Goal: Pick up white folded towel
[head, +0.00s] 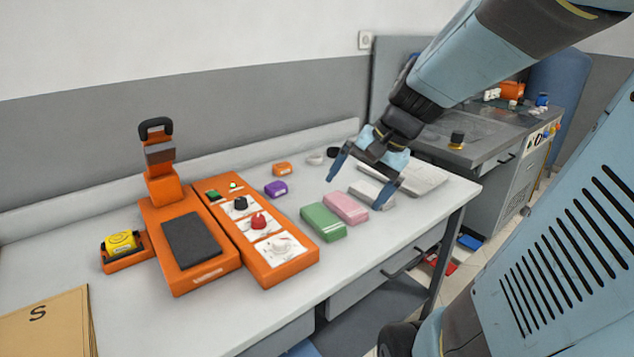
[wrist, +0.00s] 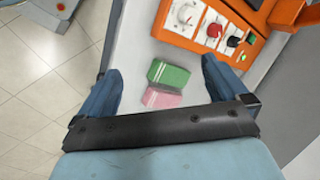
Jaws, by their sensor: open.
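The white folded towel (head: 366,191) lies on the grey-white table, just behind a pink folded towel (head: 346,208). My gripper (head: 355,191) is open, with its fingers pointing down above the white towel, and one finger partly covers the towel's right side. Nothing is between the fingers. In the wrist view my open gripper (wrist: 162,72) is over the table, with the green folded towel (wrist: 170,74) and the pink towel between and beyond its fingers. The white towel does not show there; the gripper's dark bar may hide it.
The green towel (head: 323,222) lies in front of the pink one. An orange control panel (head: 283,270) with knobs stands to the left. A purple block (head: 276,188) and an orange block (head: 281,169) lie behind. A pale flat stack (head: 420,178) lies at the right.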

